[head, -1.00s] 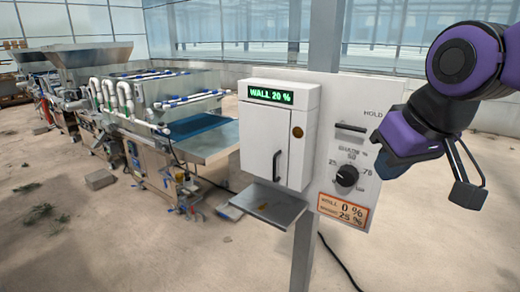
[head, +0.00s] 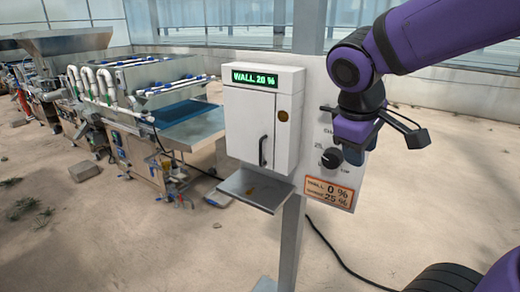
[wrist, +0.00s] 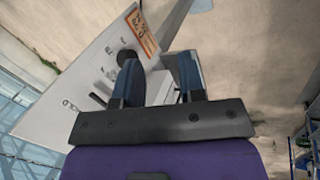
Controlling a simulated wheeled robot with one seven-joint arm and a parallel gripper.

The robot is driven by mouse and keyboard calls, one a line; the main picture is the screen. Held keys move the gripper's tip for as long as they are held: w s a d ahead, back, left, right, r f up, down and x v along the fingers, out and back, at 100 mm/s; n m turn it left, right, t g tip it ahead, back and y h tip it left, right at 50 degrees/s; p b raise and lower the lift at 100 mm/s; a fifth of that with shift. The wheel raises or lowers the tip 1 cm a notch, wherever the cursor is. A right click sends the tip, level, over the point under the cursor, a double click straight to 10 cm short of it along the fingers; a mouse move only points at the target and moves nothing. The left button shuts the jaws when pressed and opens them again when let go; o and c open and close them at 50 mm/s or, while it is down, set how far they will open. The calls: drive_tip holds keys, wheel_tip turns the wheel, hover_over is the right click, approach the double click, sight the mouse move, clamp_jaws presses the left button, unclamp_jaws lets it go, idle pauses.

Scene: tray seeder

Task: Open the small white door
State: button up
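The small white door (head: 245,125) is shut on the front of a white box (head: 290,120) in the head view. It has a black vertical bar handle (head: 263,151) low on its right side. My gripper shows its two dark blue fingers apart in the wrist view (wrist: 158,75), with nothing held between them. Part of the white box (wrist: 158,88) shows between the fingers in the wrist view.
The white panel (head: 315,115) beside the box carries a black knob (head: 331,158) and an orange label (head: 329,192). A grey metal tray (head: 240,188) juts out below the door. A post (head: 290,240) supports them. Seeder machinery (head: 150,140) stands left; the floor at right is open.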

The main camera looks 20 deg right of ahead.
drive_tip(key=w+f+n+h, duration=0.3)
drive_tip(key=w+n+h, duration=0.2)
drive_tip(key=w, duration=0.2)
drive_tip(key=n+t+h, duration=0.3)
drive_tip(key=n+t, duration=0.9)
drive_tip(key=n, duration=0.6)
approach(260, 150)
drive_tip(key=x, duration=1)
drive_tip(key=shift+w+d, duration=0.2)
drive_tip(key=shift+w, duration=0.05)
clamp_jaws()
